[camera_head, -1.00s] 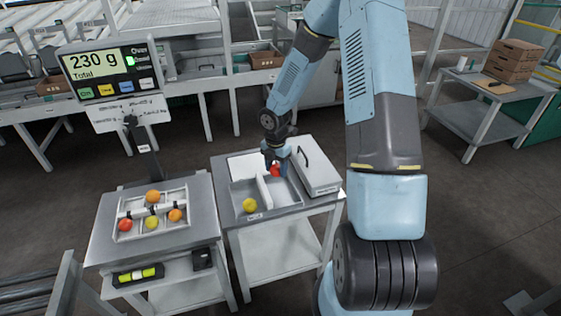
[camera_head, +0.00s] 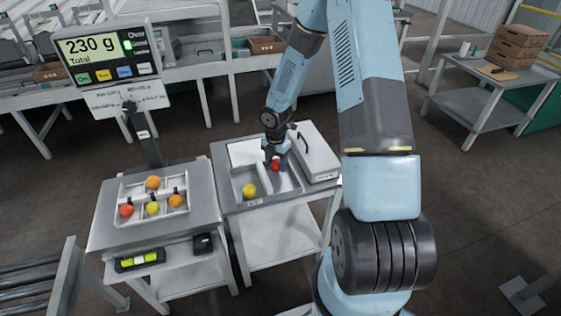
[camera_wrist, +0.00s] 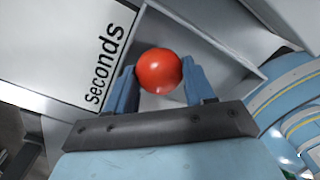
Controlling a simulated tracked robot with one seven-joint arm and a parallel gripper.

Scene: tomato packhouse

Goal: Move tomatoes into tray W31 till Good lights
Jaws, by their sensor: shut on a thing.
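My gripper (camera_head: 275,160) is shut on a red tomato (camera_head: 276,166) at the right compartment of the divided bin (camera_head: 262,207) on the right stand. The wrist view shows the red tomato (camera_wrist: 159,71) between my two fingers, beside a panel marked "Seconds" (camera_wrist: 75,45). I cannot tell whether it touches the bin floor. A yellow tomato (camera_head: 249,190) lies in the left compartment. On the left stand, a white tray (camera_head: 139,221) holds two orange tomatoes, a red one (camera_head: 127,210) and a yellow one (camera_head: 152,208). Its label is unreadable.
The scale display (camera_head: 107,55) reads 230 g Total, with a green light (camera_head: 127,45) lit beside the label that appears to read Good. A closed grey box (camera_head: 318,155) stands right of the bin. A side table (camera_head: 480,90) with brown boxes is at the back right.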

